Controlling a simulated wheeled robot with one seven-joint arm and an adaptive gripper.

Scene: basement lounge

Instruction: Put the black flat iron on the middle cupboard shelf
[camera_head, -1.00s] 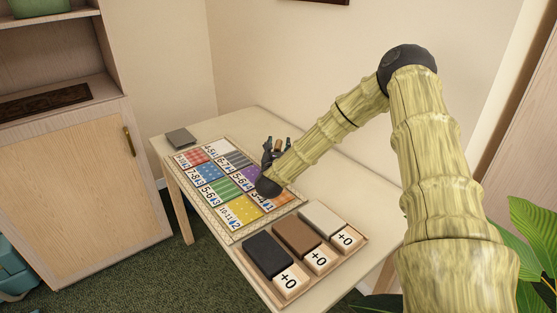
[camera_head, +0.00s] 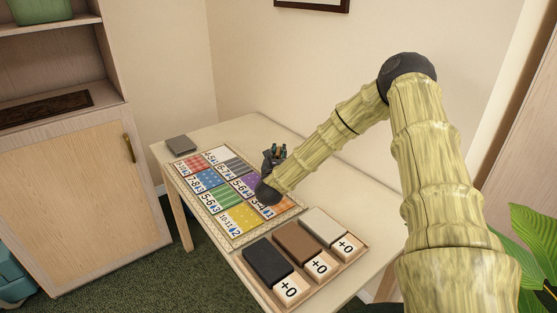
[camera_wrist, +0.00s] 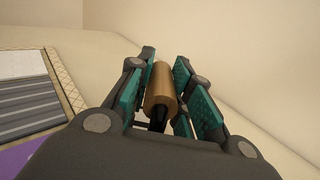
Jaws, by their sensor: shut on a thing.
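My gripper (camera_head: 279,150) is over the far side of the table, beside the patterned board. In the wrist view its teal-padded fingers (camera_wrist: 167,92) are shut on a brown wooden handle of the black flat iron (camera_wrist: 161,88). A dark stem shows below the handle; the rest of the iron is hidden by the gripper. The cupboard (camera_head: 90,180) stands at the left, with open shelves above a closed door. One shelf (camera_head: 108,93) is level with the top of the door, and a higher one (camera_head: 60,27) is near the picture's top edge.
A dark brown flat piece (camera_head: 45,108) lies on the lower visible shelf, and a green container (camera_head: 40,10) stands on the higher one. The table (camera_head: 225,131) holds a board of coloured cards (camera_head: 238,220), a grey block (camera_head: 181,144) and a tray (camera_head: 312,290) of blocks. Leaves (camera_head: 535,235) are at the right.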

